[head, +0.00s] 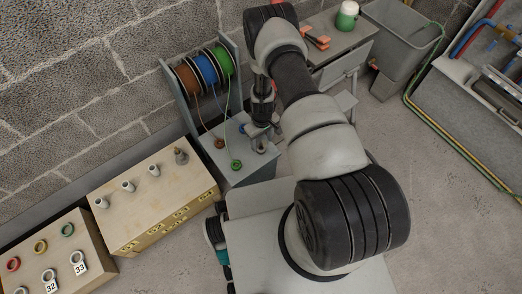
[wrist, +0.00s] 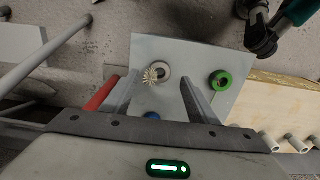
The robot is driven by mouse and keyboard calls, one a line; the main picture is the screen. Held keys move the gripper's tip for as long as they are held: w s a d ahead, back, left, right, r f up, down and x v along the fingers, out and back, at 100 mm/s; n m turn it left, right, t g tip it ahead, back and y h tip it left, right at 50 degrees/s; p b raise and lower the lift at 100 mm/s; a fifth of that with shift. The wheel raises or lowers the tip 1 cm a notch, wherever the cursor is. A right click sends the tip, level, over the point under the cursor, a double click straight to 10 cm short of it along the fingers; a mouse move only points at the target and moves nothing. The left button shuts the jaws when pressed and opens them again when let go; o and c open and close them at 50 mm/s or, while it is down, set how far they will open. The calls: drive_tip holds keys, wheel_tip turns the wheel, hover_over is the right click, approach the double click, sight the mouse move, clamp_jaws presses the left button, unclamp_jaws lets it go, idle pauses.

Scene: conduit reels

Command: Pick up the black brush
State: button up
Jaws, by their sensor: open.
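My gripper (wrist: 158,88) is open above the small grey table (wrist: 205,50), and its jaws are empty. In the head view my gripper (head: 259,130) hangs over the same table, partly hidden by my wrist. A pale, star-shaped bristled thing (wrist: 152,76) shows between the fingers in the wrist view, overlapping a whitish ring (wrist: 164,70). It may be the brush seen end-on; no clearly black brush shows there, and its height against the fingertips cannot be told. A dark grey upright thing (head: 181,156) stands on the wooden box; I cannot tell what it is.
A green ring (wrist: 220,80) and a blue ring (wrist: 152,116) lie on the grey table. A reel rack (head: 203,70) stands behind it. The wooden box (head: 150,207) with white pegs is to the left. A side table (head: 340,42) with tools stands right.

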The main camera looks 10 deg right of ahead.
sight(261, 150)
drive_tip(key=f+b, duration=0.1)
drive_tip(key=f, duration=0.1)
drive_tip(key=f+b, duration=0.1)
drive_tip(key=f, duration=0.2)
drive_tip(key=shift+w+a+f, duration=0.1)
drive_tip(key=shift+w+f, duration=0.05)
drive_tip(key=shift+w, duration=0.05)
drive_tip(key=c, duration=1)
